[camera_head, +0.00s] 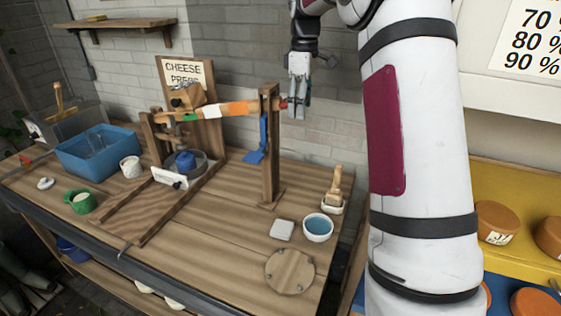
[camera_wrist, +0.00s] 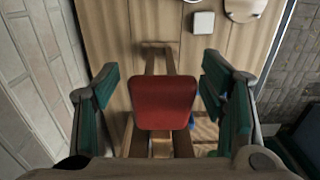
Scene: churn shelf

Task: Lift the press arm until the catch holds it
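The press arm (camera_head: 235,108) is a wooden beam with orange, white and green bands. It runs nearly level from the press at left to the slotted wooden upright (camera_head: 271,150). Its red end (camera_head: 283,103) sticks out past the upright, and the red end (camera_wrist: 165,104) fills the middle of the wrist view. A blue piece (camera_head: 262,140), perhaps the catch, hangs at the upright; whether it touches the arm is unclear. My gripper (camera_head: 297,106) is at the red end. In the wrist view its green-padded fingers (camera_wrist: 162,98) stand apart, with gaps on both sides of the red end.
The wooden bench holds a blue tub (camera_head: 97,150), a green cup (camera_head: 80,201), a cheese mould (camera_head: 185,165), a bowl of blue liquid (camera_head: 318,227), a brush (camera_head: 334,190) and a round board (camera_head: 290,271). A brick wall stands close behind. Shelved cheeses (camera_head: 497,222) are at right.

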